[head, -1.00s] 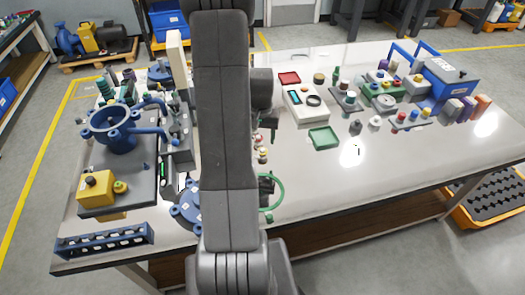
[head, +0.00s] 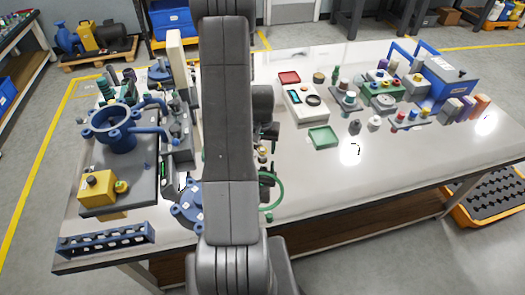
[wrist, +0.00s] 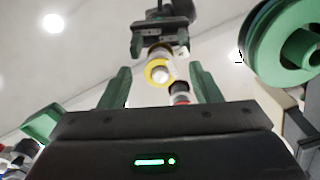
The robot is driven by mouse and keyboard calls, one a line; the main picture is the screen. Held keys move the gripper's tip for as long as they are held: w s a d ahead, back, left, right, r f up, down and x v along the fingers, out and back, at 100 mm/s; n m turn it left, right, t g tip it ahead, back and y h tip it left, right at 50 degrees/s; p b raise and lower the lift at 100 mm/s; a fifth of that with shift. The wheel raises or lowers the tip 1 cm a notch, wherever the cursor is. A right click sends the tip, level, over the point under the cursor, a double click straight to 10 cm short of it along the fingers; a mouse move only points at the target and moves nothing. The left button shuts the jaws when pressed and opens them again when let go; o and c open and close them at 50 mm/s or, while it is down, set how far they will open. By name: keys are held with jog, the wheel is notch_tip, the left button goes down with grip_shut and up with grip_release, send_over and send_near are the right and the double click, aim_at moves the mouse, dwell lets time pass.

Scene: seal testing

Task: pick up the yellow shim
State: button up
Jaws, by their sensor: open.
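The yellow shim (wrist: 157,72) shows in the wrist view as a small yellow ring around a pale, round centre. I cannot tell whether that centre is a separate part. My gripper (wrist: 159,70) has two green fingers spread apart, one on each side of the shim in the picture. No contact with it shows, and the distance to it is unclear. In the head view my arm hides most of the gripper and I cannot make out the shim with certainty.
A red-and-dark small part (wrist: 181,95) is close to the right finger. A large green wheel-like part (wrist: 285,45) is at the upper right. A green tray (head: 323,138) lies on the table, with bare surface in front.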

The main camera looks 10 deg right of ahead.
jog(key=shift+f, duration=0.25)
dwell(0.4)
jog(key=c, duration=1)
